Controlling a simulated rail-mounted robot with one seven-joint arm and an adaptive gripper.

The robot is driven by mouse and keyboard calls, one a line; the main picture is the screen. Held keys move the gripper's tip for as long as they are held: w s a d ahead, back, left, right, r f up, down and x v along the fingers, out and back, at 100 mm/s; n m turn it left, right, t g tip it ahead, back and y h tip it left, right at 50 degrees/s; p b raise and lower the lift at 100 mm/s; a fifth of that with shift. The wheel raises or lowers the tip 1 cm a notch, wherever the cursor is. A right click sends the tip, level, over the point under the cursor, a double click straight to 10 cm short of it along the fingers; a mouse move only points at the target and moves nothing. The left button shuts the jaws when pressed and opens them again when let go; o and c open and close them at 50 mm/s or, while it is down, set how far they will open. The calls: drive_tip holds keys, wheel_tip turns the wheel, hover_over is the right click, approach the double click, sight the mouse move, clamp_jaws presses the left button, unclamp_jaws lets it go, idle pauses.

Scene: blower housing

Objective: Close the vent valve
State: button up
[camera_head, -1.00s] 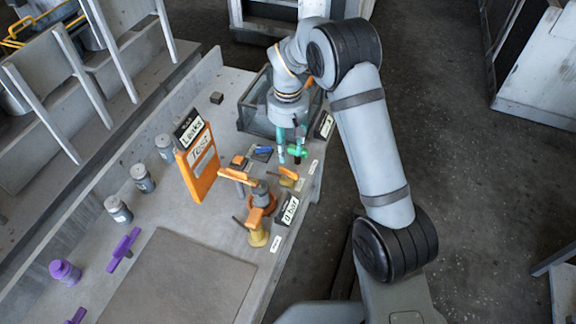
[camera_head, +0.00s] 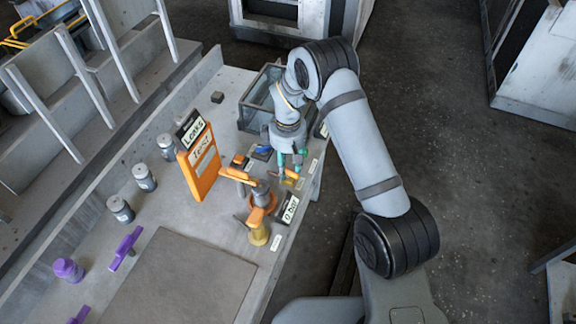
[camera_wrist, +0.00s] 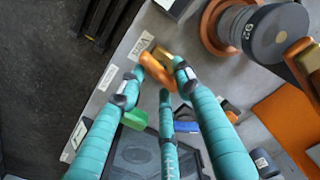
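The vent valve has an orange handle (camera_wrist: 157,75) on a brass body (camera_wrist: 163,54), beside a label (camera_wrist: 142,45) that seems to read "Vent". In the wrist view the handle lies at a slant between my teal fingertips. In the head view the orange handle (camera_head: 290,173) is partly hidden by my gripper (camera_head: 290,160). My gripper (camera_wrist: 161,80) has three fingers, spread apart around the handle. Whether any fingertip touches the handle I cannot tell.
A green handle (camera_wrist: 135,119) and a blue handle (camera_wrist: 186,127) lie close behind the fingers. A grey cylinder (camera_wrist: 265,32) with orange parts stands close by. An orange sign (camera_head: 202,170) and a grey bin (camera_head: 258,93) stand on the bench.

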clamp_jaws()
drive_tip(key=shift+b, duration=0.3)
idle(0.3)
drive_tip(key=m+b, duration=0.2)
drive_tip(key=m, duration=0.1)
drive_tip(key=shift+d+f+b, duration=0.1)
drive_tip(key=shift+f+b, duration=0.1)
drive_tip(key=shift+b, duration=0.15)
drive_tip(key=m+b, duration=0.3)
drive_tip(key=m, duration=0.1)
drive_tip(key=shift+d+m+b, duration=0.15)
drive_tip(key=shift+m+b, duration=0.15)
drive_tip(key=shift+b, duration=0.1)
drive_tip(key=m+b, duration=0.4)
drive_tip(key=m, duration=0.1)
drive_tip(key=shift+d, duration=0.15)
drive_tip(key=shift+s+r+m+b, duration=0.15)
drive_tip(key=shift+m+b, duration=0.7)
drive_tip(key=shift+m, duration=0.75)
drive_tip(key=shift+d, duration=0.1)
drive_tip(key=shift+r, duration=0.1)
drive_tip(key=shift+o, duration=0.6)
unclamp_jaws()
